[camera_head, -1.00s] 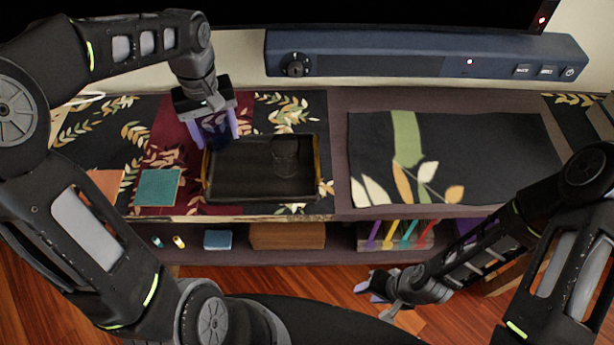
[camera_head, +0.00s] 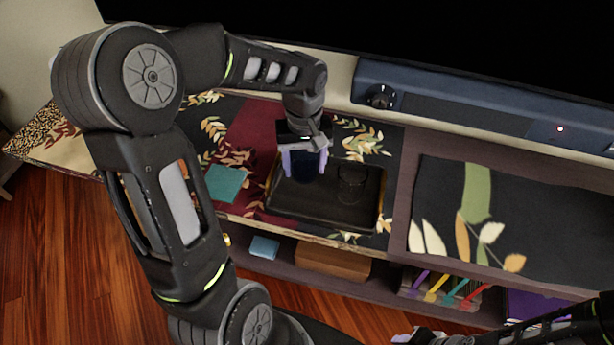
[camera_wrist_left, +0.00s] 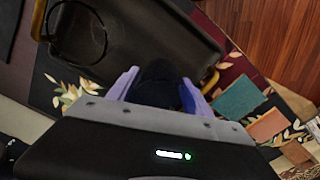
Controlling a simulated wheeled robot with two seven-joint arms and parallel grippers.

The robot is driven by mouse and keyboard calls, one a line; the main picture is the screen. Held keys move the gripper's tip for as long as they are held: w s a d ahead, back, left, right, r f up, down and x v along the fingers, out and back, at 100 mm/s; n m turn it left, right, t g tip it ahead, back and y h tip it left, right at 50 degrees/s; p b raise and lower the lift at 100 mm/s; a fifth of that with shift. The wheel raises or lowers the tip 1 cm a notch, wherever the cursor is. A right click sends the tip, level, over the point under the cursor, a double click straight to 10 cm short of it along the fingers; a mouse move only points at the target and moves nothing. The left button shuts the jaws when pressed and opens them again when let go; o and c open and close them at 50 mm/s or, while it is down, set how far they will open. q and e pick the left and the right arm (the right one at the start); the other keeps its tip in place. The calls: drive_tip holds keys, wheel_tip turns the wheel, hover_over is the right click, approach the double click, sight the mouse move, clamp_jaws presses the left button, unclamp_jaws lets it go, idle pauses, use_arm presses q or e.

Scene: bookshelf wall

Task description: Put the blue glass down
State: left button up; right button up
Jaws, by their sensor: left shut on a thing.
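My left gripper (camera_head: 304,164) is shut on the blue glass (camera_head: 306,172), a dark blue cup held upright between its purple fingers. They are over the left back part of a black tray (camera_head: 305,206) with gold handles. I cannot tell whether the glass touches the tray. In the left wrist view, the glass (camera_wrist_left: 158,88) shows dark between the fingers (camera_wrist_left: 155,88), by the tray's edge (camera_wrist_left: 150,35). A clear glass (camera_head: 352,185) stands on the tray to the right. My right gripper (camera_head: 418,337) is partly in view at the bottom edge, its jaws unclear.
A teal square (camera_head: 225,183) lies left of the tray. A blue soundbar (camera_head: 460,115) stands behind at the right. A dark leaf-patterned mat (camera_head: 510,220) lies clear to the right. A lower shelf holds a wooden box (camera_head: 333,262) and a small blue item (camera_head: 264,247).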

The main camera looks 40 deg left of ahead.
sight(304, 177)
use_arm(q)
drive_tip(key=shift+f, duration=0.2)
drive_tip(key=shift+f, duration=1.85)
drive_tip(key=shift+f, duration=0.15)
drive_tip(key=o, duration=1.5)
drive_tip(key=shift+o, duration=0.2)
wheel_tip(304, 177, up, 12)
drive_tip(key=shift+p, duration=0.35)
